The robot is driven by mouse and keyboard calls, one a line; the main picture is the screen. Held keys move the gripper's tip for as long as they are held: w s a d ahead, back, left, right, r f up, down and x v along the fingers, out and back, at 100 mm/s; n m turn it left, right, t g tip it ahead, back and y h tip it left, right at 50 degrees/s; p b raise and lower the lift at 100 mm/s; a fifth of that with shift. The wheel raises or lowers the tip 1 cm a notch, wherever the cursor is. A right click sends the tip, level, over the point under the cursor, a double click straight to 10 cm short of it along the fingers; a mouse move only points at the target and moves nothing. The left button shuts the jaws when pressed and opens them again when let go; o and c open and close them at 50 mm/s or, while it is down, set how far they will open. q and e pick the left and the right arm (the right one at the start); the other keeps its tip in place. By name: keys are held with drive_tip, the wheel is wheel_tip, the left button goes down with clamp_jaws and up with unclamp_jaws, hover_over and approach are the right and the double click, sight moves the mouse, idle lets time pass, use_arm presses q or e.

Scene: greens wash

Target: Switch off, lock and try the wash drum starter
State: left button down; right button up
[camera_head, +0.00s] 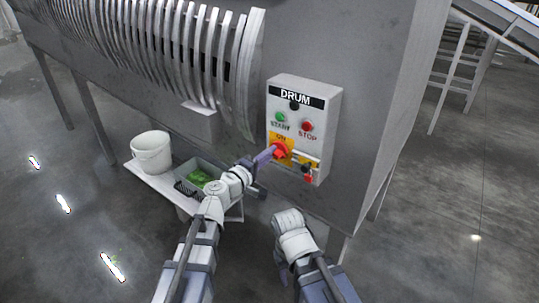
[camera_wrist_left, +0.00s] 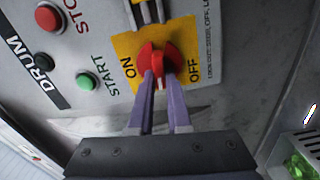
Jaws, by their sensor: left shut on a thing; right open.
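The grey starter box (camera_head: 333,103) labelled DRUM is fixed to the machine's side. Its green START button (camera_head: 280,117) and red STOP button (camera_head: 307,126) sit above a yellow ON/OFF plate (camera_head: 273,140). My left gripper (camera_head: 268,156) is shut on the red switch handle (camera_wrist_left: 158,58) at this plate; its purple fingers (camera_wrist_left: 160,100) are on either side of it. Whether the handle points to ON or OFF is unclear. A red and black padlock (camera_head: 307,169) is at the box's lower right, beside the plate. My right gripper (camera_head: 283,273) is open, low and apart from the box, partly hidden by its wrist.
A white bucket (camera_head: 151,155) and a grey crate with greens (camera_head: 200,176) stand on a low white shelf (camera_head: 146,182) left of my left arm. A ribbed drum (camera_head: 190,50) is above. Floor right of the machine is clear.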

use_arm(q)
drive_tip(key=shift+f+n, duration=0.15)
drive_tip(key=shift+n, duration=0.75)
drive_tip(key=c, duration=0.9)
unclamp_jaws()
drive_tip(key=shift+o, duration=0.2)
drive_tip(key=v, duration=0.8)
